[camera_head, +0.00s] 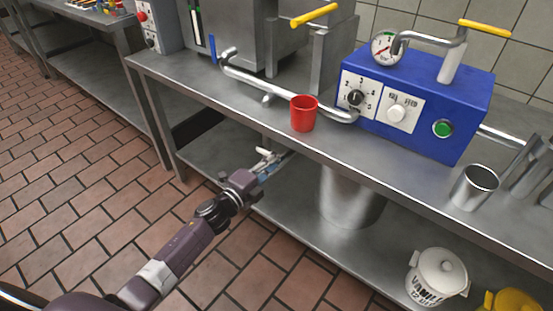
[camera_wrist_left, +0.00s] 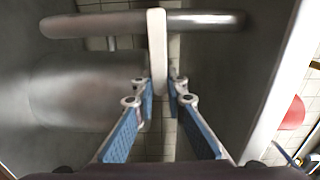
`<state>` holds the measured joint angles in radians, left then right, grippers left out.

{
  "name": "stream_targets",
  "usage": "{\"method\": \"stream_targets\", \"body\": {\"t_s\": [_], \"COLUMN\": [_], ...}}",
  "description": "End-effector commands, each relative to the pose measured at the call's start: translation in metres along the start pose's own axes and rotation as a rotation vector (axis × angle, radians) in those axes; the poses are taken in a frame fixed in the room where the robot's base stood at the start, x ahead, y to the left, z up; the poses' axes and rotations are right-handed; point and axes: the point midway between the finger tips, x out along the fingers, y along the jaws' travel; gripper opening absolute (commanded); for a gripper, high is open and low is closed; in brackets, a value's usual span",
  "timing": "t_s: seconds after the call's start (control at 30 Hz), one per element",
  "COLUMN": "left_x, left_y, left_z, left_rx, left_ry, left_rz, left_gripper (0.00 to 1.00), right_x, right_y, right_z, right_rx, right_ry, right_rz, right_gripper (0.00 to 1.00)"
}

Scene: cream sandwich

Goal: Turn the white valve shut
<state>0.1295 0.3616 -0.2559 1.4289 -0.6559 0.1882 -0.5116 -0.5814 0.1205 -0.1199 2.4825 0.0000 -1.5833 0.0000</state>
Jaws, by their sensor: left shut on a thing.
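The white valve handle (camera_wrist_left: 157,48) shows in the left wrist view as an upright white bar across a grey metal pipe (camera_wrist_left: 212,20). Its near end lies between the blue-padded fingers of my left gripper (camera_wrist_left: 163,88), which is shut on it. In the head view my left gripper (camera_head: 270,163) reaches under the front edge of the steel counter. There I cannot clearly tell the handle apart from the fingers. My right gripper is not in view.
A red cup (camera_head: 303,113) stands near the counter's front edge (camera_head: 235,118), above and right of the gripper. A large metal pot (camera_head: 350,195) stands on the lower shelf (camera_head: 300,228). A blue machine (camera_head: 458,106) and a metal cup (camera_head: 474,187) are further right.

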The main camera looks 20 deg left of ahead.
Motion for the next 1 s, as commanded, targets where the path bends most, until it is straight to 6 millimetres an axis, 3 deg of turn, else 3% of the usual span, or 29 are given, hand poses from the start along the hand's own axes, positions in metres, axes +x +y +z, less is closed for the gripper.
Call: {"method": "stream_targets", "body": {"t_s": [0.6, 0.63, 0.8, 1.0], "left_x": [-0.0007, -0.0007, -0.0006, -0.0003], "left_y": [0.0052, 0.0053, 0.0049, 0.0038], "left_z": [-0.0004, -0.0004, -0.0003, 0.0000], "left_rx": [0.045, 0.045, 0.044, 0.044], "left_ry": [0.000, 0.000, 0.000, 0.000], "left_rz": [0.004, 0.004, 0.003, 0.002], "left_gripper": [0.00, 0.13, 0.30, 0.30], "right_x": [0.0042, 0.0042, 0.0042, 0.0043], "right_y": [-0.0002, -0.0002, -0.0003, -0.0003], "right_z": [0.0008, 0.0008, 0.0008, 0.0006], "right_rx": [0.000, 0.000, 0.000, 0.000], "right_ry": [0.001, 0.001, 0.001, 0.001], "right_rz": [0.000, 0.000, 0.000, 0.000], "right_gripper": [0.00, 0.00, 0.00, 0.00]}}
